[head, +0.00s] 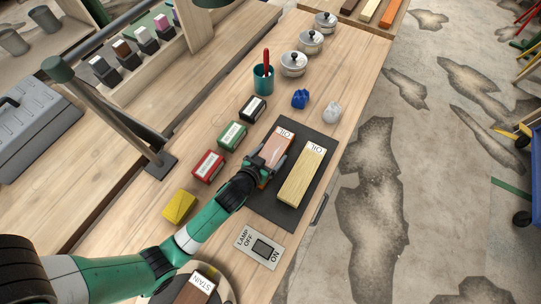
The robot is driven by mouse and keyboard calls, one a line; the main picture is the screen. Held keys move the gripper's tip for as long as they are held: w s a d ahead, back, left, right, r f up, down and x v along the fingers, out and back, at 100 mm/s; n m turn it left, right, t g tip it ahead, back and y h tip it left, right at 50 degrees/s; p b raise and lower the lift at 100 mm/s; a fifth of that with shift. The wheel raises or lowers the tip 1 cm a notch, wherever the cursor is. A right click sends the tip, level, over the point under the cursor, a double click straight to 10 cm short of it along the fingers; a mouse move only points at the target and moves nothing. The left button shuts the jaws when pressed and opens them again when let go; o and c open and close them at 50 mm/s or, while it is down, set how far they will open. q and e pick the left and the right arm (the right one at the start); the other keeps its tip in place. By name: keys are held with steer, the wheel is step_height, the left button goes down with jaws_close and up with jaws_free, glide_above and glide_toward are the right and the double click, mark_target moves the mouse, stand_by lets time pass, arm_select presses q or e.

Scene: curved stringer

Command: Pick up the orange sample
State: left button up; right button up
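A reddish-orange wood sample (281,142) with a white OIL label lies on the dark mat (262,205), left of a pale yellow wood sample (301,181) that also has an OIL label. My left gripper (267,164) is at the near end of the reddish-orange sample, with its dark fingers along the sample's sides. The wrist hides that end, and I cannot tell whether the fingers press on it. Another, brighter orange strip (391,14) lies in a tray at the top right. My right gripper is not in view.
Red (208,166), green (232,135) and black (253,108) tins and a yellow block (179,206) line the bench's left side. A lamp switch plate (259,247) is in front of the mat. A STAIN-labelled block (197,289) sits at the bottom. A teal cup (263,80) stands behind.

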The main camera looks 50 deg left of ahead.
arm_select(q)
steer(key=c, duration=1.2)
steer(key=shift+o, duration=0.2)
steer(key=shift+r, duration=0.15)
steer(key=shift+r, duration=0.25)
step_height(320, 180, up, 2)
steer(key=shift+r+p, duration=0.15)
steer(key=shift+p, duration=0.75)
steer(key=w+d+r+p, duration=0.1)
steer(key=d+r+p, duration=0.9)
steer(key=d, duration=0.4)
